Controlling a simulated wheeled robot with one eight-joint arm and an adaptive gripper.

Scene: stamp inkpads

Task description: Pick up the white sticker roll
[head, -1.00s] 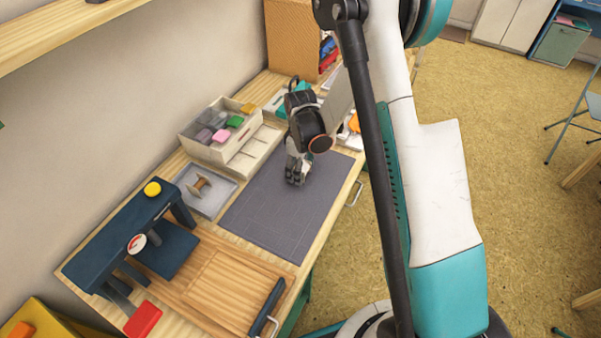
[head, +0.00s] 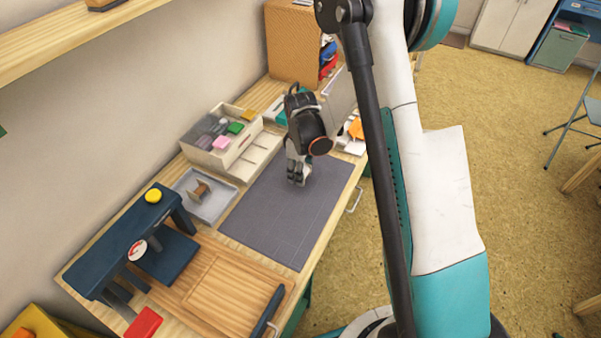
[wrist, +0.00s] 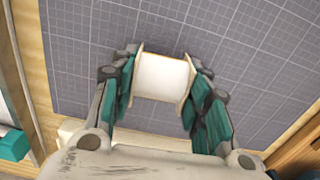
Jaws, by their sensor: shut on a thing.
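The white sticker roll (wrist: 161,77) is a white cylinder with pale flanges at both ends. In the wrist view it sits between the fingertips of my gripper (wrist: 160,84), with a finger pressed to each flange. My gripper is shut on it. In the head view my gripper (head: 298,178) points down at the grey cutting mat (head: 285,220), near its far part. A small white bit of the roll (head: 307,171) shows beside the fingers; the rest is hidden there. I cannot tell whether the roll touches the mat.
A tray with a wooden spool (head: 199,189) lies left of the mat. Behind it stands a box of coloured inkpads (head: 222,137). A dark blue press (head: 145,235) and a wooden board (head: 225,290) are nearer. The near part of the mat is clear.

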